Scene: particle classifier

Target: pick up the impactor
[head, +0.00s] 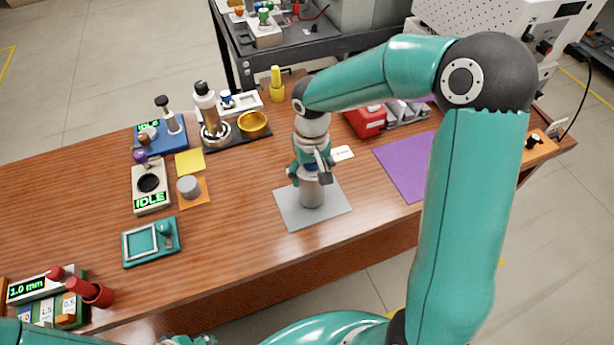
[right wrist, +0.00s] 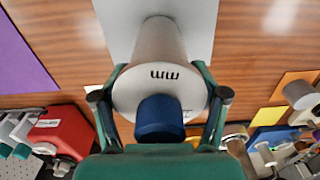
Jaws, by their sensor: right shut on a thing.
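The impactor appears to be the pale grey cylinder (head: 312,192) with a wider collar and a dark blue knob. It is upright over the grey mat (head: 287,213), and its base looks to be on the mat or just above it. My right gripper (head: 312,176) is shut on it from above. In the right wrist view the fingers (right wrist: 160,100) close on both sides of the collar of the impactor (right wrist: 158,50), around the blue knob (right wrist: 159,120). A small part of my left gripper (head: 190,340) seems to show at the bottom edge; its fingers are unclear.
A purple mat (head: 406,168) and a red device (head: 366,121) lie to the right. A dark tray (head: 262,136) with a gold bowl (head: 253,122) stands behind left. Scales, a grey cylinder (head: 188,187) and a teal device (head: 150,242) are at left. The front middle table is clear.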

